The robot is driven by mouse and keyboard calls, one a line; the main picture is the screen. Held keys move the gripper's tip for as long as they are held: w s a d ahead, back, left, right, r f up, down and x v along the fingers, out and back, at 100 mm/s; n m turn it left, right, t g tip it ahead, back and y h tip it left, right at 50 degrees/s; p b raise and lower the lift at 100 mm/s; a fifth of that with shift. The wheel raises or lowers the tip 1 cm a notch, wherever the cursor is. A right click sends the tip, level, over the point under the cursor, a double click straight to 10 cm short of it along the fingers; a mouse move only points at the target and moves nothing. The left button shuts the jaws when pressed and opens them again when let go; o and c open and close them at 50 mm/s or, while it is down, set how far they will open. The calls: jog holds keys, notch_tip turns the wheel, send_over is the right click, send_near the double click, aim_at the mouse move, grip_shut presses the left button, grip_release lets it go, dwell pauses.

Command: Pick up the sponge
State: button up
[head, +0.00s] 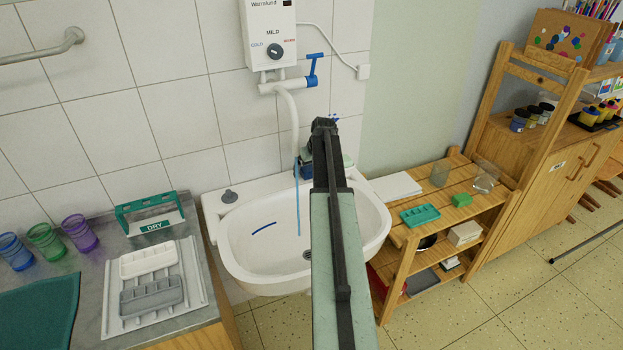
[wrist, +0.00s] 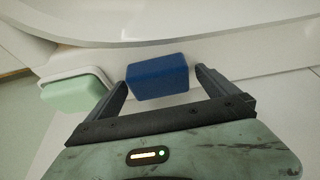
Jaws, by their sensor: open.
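A dark blue block, which looks like the sponge (wrist: 158,76), lies on the white sink ledge in the wrist view. In the head view a blue piece of it (head: 305,169) shows at the back of the sink, partly hidden behind my arm. My gripper (wrist: 160,84) is open, with one finger on each side of the blue block. The block sits between the fingertips, and gaps show beside it; I cannot tell how deep it is between them. In the head view my gripper is mostly hidden behind my arm.
A pale green bar in a white dish (wrist: 75,92) lies close left of my gripper. The white sink (head: 232,252) has a tap spout (head: 292,115) above it, with water running. A counter (head: 207,318) is on the left and a wooden shelf (head: 400,238) on the right.

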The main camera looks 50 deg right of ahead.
aim_at(311, 168)
jog(key=shift+r, duration=0.15)
jog(key=c, duration=1.4)
jog(key=shift+r+p, duration=0.55)
jog(key=shift+p, duration=0.05)
notch_tip(311, 168, up, 3)
jog(key=p, duration=0.3)
jog(key=shift+r, duration=0.15)
jog(key=s, duration=1)
jog(key=s+a+p, duration=0.1)
jog(key=s, duration=0.5)
jog(key=shift+a+r, duration=0.1)
jog(key=shift+r, duration=0.2)
